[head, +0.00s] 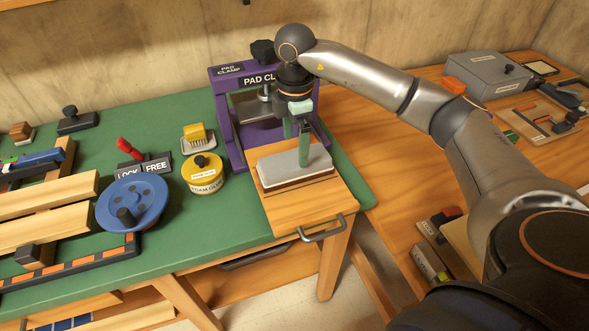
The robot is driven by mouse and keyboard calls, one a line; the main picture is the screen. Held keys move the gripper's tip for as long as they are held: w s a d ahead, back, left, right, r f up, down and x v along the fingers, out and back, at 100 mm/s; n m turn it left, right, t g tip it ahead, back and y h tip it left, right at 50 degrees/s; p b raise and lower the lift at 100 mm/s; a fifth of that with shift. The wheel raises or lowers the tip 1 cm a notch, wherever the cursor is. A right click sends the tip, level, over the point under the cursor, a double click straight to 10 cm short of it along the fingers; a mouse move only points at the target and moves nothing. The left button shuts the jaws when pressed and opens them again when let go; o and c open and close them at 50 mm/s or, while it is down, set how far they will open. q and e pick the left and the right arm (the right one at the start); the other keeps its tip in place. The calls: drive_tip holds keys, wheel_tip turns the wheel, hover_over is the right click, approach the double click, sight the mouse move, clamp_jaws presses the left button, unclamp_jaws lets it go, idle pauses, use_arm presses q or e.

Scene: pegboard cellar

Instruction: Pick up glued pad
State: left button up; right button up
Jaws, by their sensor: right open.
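A grey block-shaped pad (278,168) with pale and dark brown layers under it lies on a wooden board (289,218) in front of the purple pad clamp (228,120). I take it to be the glued pad. My right gripper (297,149) points down over the pad's right part with its green fingers apart. The near finger overlaps the pad in the picture. The far finger's tip is partly hidden, and I cannot tell whether either finger touches the pad. My left gripper is out of view.
A yellow foam glue tin (205,183) and a yellow brush (196,138) stand left of the board. A blue hand wheel (132,204) and wooden slats (45,210) are further left. A metal handle (321,234) sticks out at the board's front edge.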

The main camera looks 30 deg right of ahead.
sight(295, 159)
wheel_tip(295, 159, down, 7)
drive_tip(key=shift+r, duration=0.1)
drive_tip(key=shift+w, duration=0.1)
idle(0.3)
drive_tip(key=shift+r, duration=0.1)
drive_tip(key=c, duration=1.1)
drive_tip(key=shift+c, duration=0.2)
